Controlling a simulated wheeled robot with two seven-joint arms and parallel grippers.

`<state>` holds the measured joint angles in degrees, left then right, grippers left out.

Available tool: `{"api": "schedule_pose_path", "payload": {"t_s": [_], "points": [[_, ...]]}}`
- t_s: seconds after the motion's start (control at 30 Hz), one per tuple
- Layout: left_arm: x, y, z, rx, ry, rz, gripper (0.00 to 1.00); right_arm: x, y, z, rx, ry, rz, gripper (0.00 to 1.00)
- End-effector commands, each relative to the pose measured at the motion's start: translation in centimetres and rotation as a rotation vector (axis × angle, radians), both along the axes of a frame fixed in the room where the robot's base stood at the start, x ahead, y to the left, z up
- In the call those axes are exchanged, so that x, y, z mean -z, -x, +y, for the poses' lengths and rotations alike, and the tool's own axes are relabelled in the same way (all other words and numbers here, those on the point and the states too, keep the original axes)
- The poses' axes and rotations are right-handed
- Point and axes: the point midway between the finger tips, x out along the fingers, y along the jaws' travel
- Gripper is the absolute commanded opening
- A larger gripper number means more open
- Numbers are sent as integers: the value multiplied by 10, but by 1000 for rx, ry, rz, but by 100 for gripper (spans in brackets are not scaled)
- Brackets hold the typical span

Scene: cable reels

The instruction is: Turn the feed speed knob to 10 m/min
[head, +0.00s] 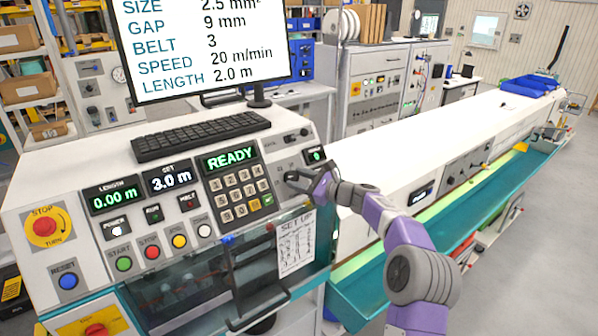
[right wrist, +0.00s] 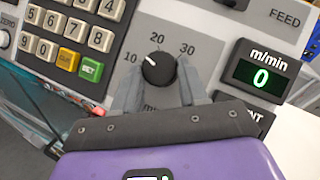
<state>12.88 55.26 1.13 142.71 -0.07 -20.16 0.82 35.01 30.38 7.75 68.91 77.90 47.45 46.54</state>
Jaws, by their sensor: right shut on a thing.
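The black feed speed knob (right wrist: 159,70) is on the grey control panel in the right wrist view. Its white pointer mark points up and left, toward the 10 on the printed scale; 20 and 30 also show. My right gripper (right wrist: 158,88) has a finger on each side of the knob and is shut on it. The green m/min display (right wrist: 261,78) beside the knob reads 0. My left gripper is not in view.
The keypad (head: 239,193) is left of my right gripper, under a READY display (head: 226,159). The monitor (head: 200,45) lists SPEED 20 m/min. A set-up sheet (head: 296,243) hangs below the gripper. A long white machine bed (head: 440,125) extends right.

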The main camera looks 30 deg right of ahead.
Motion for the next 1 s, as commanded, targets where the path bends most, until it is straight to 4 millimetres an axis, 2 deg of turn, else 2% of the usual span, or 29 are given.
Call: {"api": "schedule_pose_path", "payload": {"t_s": [0.03, 0.1, 0.4, 0.63, 1.0], "points": [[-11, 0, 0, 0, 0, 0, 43, -5, -1, -1, -25, 33, -1, 12], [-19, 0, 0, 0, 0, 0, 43, -5, -1, -1, -58, 79, -5, 12], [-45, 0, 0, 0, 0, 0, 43, -5, -2, -3, -166, 231, -18, 12], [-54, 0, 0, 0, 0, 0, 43, -5, -3, -3, -206, 290, -24, 12], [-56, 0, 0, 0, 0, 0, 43, -3, -3, -3, -218, 308, -25, 12]]}}
